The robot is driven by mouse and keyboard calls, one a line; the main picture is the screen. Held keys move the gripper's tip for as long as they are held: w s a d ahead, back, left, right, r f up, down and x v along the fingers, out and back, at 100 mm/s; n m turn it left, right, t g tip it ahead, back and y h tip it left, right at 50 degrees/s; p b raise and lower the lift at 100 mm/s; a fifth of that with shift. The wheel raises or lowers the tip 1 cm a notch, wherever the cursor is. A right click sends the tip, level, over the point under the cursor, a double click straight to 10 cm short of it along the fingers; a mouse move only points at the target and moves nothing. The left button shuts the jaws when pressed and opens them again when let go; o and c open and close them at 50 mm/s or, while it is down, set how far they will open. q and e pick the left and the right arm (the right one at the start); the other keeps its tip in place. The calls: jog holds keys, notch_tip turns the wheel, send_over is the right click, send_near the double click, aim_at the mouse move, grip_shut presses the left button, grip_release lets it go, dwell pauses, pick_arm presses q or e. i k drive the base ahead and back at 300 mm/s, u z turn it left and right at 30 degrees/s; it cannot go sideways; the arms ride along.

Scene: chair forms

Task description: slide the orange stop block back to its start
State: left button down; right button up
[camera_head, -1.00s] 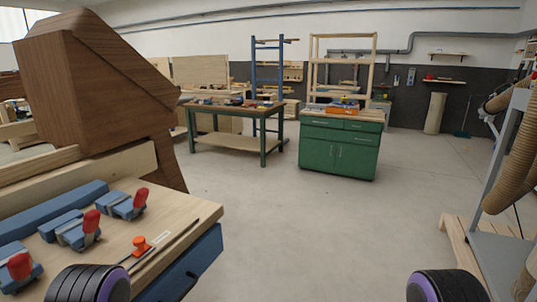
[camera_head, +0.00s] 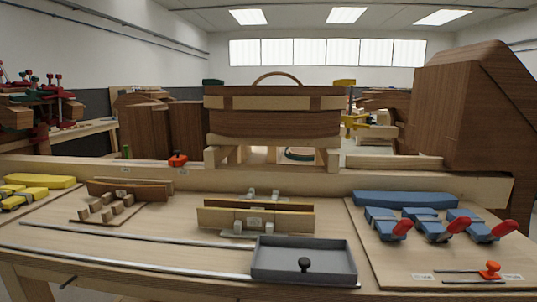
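An orange block (camera_head: 177,160) with a small knob-like top sits at the long pale wooden beam (camera_head: 400,184) along the back of the bench, left of centre. A second orange piece (camera_head: 490,270), knob-shaped, sits at the front right of the bench beside thin dark rods and small white labels. I cannot tell from this view which of the two is the stop block. Neither of my grippers shows in the head view, and nothing is seen touching either orange piece.
A grey tray (camera_head: 304,262) with a black knob sits at the front, by two long metal rails (camera_head: 130,260). Blue clamps with red handles (camera_head: 431,225) lie at right, yellow ones (camera_head: 24,192) at left. Upright boards (camera_head: 257,219) and a large brown wooden form (camera_head: 458,120) stand around.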

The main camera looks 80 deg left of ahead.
aim_at(178, 160)
jog(key=z, duration=0.8)
jog(key=i, duration=0.7)
jog(key=u, duration=2.7)
jog(key=k, duration=0.1)
jog(key=u, duration=1.65)
jog(key=i, duration=0.5)
jog(key=u, duration=0.15)
jog(key=k, duration=0.65)
jog(key=u, duration=0.55)
jog(key=i, duration=0.45)
jog(key=u, duration=0.45)
